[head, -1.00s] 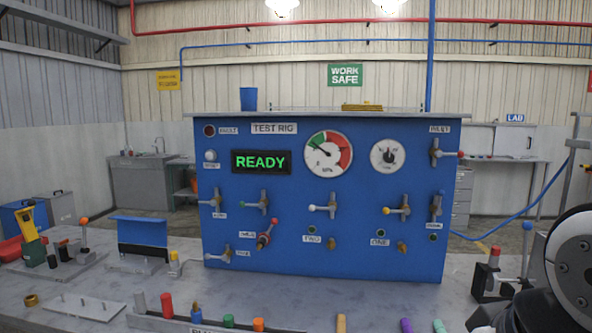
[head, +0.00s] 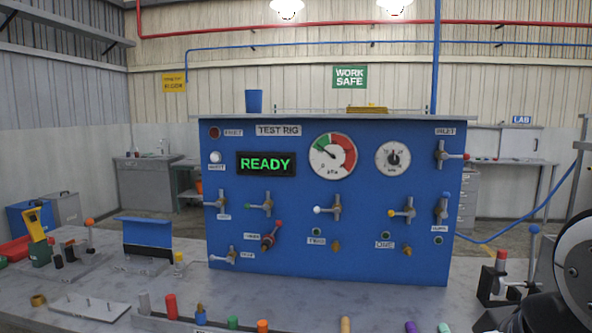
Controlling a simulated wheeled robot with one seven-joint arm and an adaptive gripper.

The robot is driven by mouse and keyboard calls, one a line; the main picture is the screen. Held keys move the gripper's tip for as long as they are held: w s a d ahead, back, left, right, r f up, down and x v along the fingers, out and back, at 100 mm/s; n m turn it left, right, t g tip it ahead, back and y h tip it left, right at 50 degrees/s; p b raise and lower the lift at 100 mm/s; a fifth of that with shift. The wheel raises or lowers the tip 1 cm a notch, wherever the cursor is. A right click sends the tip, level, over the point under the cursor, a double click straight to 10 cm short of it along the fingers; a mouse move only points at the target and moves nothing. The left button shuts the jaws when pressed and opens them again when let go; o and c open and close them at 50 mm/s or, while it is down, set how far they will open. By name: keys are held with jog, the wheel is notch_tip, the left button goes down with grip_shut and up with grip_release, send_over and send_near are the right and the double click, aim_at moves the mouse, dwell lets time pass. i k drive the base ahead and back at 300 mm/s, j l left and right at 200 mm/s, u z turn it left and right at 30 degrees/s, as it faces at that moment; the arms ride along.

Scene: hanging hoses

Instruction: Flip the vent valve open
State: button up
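The blue test rig panel (head: 330,245) stands on the bench and carries several small lever valves. The labels by the lower valves are too small to read surely, so I cannot tell which one is the vent valve. At the left edge are an upper valve (head: 220,204) and a lower valve (head: 226,252), each with a pale lever pointing left. At the right edge, a blue-tipped valve (head: 443,208) has its lever up. The inlet valve (head: 440,154) has a red-tipped lever pointing right. My gripper is out of view; only part of my arm shows at the right edge.
The display (head: 266,164) reads READY. Two gauges, one with a coloured dial (head: 332,156), sit high on the panel. Coloured pegs (head: 171,306) line the bench front. A red-topped fixture (head: 500,272) stands between panel and arm. A blue hose (head: 520,232) hangs at right.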

aim_at(218, 204)
jog(key=i+j+u, duration=0.15)
jog(key=u, duration=0.15)
jog(key=i+j+u, duration=0.15)
jog(key=j+u, duration=0.15)
jog(key=i+l+u, duration=0.1)
jog(key=i+l, duration=0.2)
jog(key=i, duration=0.15)
jog(key=i+l+u, duration=0.1)
jog(key=i+l, duration=0.2)
jog(key=i, duration=0.15)
